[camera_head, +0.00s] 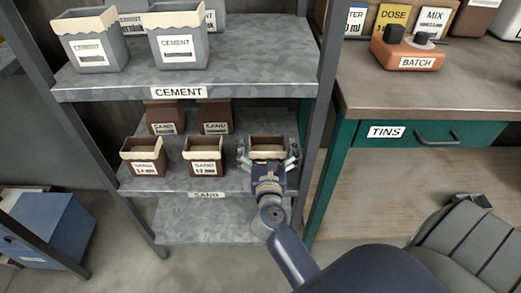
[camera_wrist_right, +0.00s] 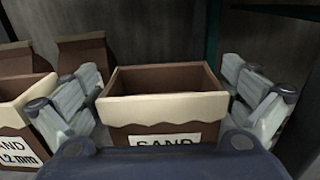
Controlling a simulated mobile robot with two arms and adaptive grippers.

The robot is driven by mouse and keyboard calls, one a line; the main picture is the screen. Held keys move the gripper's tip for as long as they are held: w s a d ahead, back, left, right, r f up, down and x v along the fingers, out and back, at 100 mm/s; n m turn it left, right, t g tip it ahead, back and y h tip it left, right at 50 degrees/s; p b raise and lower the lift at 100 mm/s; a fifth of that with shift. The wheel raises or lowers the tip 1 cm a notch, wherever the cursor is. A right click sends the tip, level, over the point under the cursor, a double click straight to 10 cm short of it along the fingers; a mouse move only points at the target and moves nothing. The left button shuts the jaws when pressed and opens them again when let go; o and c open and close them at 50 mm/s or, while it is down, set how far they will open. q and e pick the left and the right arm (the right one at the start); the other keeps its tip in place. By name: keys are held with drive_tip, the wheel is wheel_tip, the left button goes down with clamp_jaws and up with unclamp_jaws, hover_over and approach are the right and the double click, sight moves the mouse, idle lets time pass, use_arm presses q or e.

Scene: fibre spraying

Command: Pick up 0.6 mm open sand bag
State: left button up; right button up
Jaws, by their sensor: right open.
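A brown open sand bag (camera_head: 268,144) with a cream rolled rim stands at the right end of the SAND shelf. It also shows in the right wrist view (camera_wrist_right: 165,102), where its label reads SAND and the size line is hidden. My right gripper (camera_head: 268,158) is open, with one finger on each side of this bag. My left gripper is not in view.
A middle open sand bag (camera_wrist_right: 18,125), labelled 1.2 mm, stands close to the left finger. Another open sand bag (camera_head: 144,156) is further left, and closed sand bags (camera_head: 215,116) stand behind. The CEMENT shelf (camera_head: 220,75) is above, a shelf post (camera_head: 318,110) to the right.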

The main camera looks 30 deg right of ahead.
drive_tip(key=shift+w+d, duration=0.15)
drive_tip(key=shift+w, duration=0.15)
drive_tip(key=shift+s+r, duration=0.15)
drive_tip(key=shift+s, duration=0.15)
drive_tip(key=shift+s+r, duration=0.1)
drive_tip(key=c, duration=1.8)
drive_tip(key=shift+c, duration=1.1)
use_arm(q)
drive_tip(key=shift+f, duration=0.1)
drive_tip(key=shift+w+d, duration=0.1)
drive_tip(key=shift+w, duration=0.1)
